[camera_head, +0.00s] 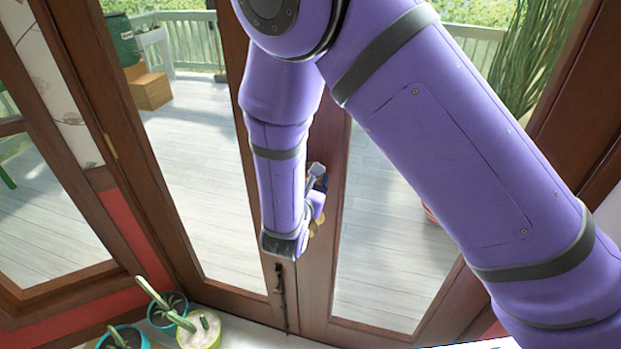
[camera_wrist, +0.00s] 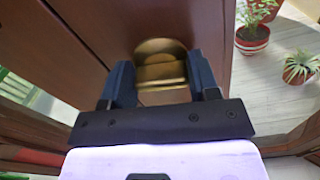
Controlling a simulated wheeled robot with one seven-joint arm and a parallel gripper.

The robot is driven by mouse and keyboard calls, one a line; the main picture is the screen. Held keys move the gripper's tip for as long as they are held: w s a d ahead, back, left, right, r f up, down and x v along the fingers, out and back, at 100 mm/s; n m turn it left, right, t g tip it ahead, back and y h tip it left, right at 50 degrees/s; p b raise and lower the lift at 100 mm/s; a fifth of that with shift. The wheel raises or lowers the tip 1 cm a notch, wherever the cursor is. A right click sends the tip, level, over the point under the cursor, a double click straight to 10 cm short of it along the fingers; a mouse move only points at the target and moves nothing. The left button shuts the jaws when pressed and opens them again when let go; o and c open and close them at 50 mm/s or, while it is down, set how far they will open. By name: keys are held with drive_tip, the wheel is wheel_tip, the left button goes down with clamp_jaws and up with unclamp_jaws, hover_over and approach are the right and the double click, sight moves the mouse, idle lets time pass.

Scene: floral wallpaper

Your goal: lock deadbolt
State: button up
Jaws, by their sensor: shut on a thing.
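A round brass deadbolt (camera_wrist: 160,66) with a thumb turn sits on the brown wooden door (camera_wrist: 100,25) in the wrist view. My gripper (camera_wrist: 160,85) is at the deadbolt, with one dark finger on each side of the brass turn, shut on it. In the head view my gripper (camera_head: 314,205) is at the middle of the double glass doors (camera_head: 312,270), largely behind my purple arm. The deadbolt is mostly hidden there; only a small brass-coloured bit shows by the gripper. Whether the bolt is thrown cannot be seen.
A dark door handle (camera_head: 280,283) is lower on the door. Potted cacti (camera_head: 200,330) stand at the lower left. Through the glass are a wooden deck, a brown box (camera_head: 150,90) and a railing. The wrist view shows potted plants (camera_wrist: 252,38) beyond the glass.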

drive_tip(key=m, duration=0.4)
drive_tip(key=shift+d+m, duration=0.1)
drive_tip(key=shift+m, duration=0.2)
drive_tip(key=m, duration=0.3)
drive_tip(key=shift+f+m, duration=0.1)
drive_tip(key=shift+m, duration=0.2)
drive_tip(key=m, duration=0.4)
drive_tip(key=shift+d+f, duration=0.1)
drive_tip(key=shift+s+f+m, duration=0.1)
drive_tip(key=shift+m, duration=1.9)
drive_tip(key=o, duration=0.9)
drive_tip(key=v, duration=1)
drive_tip(key=shift+s, duration=0.4)
